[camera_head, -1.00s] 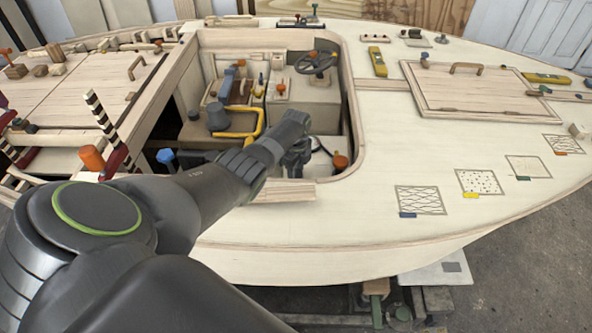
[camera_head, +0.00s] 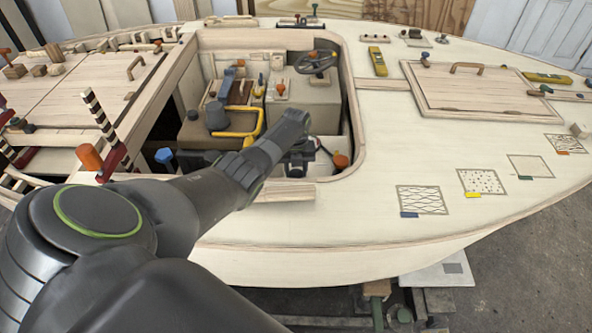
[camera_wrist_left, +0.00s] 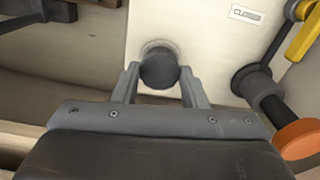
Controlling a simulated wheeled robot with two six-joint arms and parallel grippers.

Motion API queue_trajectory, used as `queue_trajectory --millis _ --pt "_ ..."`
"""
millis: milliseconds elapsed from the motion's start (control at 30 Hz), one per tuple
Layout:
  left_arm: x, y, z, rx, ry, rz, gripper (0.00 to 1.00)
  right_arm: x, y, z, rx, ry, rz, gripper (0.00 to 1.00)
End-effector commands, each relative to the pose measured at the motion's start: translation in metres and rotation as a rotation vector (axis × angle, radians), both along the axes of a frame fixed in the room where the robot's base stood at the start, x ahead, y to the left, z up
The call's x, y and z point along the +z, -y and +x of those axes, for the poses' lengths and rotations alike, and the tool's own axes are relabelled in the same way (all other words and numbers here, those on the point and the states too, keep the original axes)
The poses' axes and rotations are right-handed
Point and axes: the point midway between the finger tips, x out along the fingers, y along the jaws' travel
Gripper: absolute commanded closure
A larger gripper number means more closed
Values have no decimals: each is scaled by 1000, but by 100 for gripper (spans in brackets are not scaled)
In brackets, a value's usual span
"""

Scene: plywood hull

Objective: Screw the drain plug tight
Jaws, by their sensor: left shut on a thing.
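The drain plug (camera_wrist_left: 159,70) is a dark round knob in front of a pale panel (camera_wrist_left: 195,25) in the left wrist view. A light ring shows just behind it, at the panel. My left gripper (camera_wrist_left: 160,82) has its two grey fingers on either side of the plug and is shut on it. In the head view my left arm reaches down into the cockpit opening, with the gripper (camera_head: 299,160) low inside it. The plug is hidden there behind my arm. My right gripper is not in view.
A dark fitting with an orange end (camera_wrist_left: 298,139) is close on the right in the wrist view, below a yellow handle (camera_wrist_left: 306,37). The wooden cockpit rim (camera_head: 356,120) surrounds the arm. A steering wheel (camera_head: 316,63) stands farther back.

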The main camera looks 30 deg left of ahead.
Motion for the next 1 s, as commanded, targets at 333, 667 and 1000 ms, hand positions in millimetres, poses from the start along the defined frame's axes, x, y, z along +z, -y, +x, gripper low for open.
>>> queue_trajectory --millis 333,667,1000 --pt "7 -3 6 -251 16 8 84 -3 0 0 0 0 0 64" --pt "8 -3 6 -362 17 10 84 -4 0 0 0 0 0 64" --pt "8 -4 6 -378 16 11 84 -4 0 0 0 0 0 64"
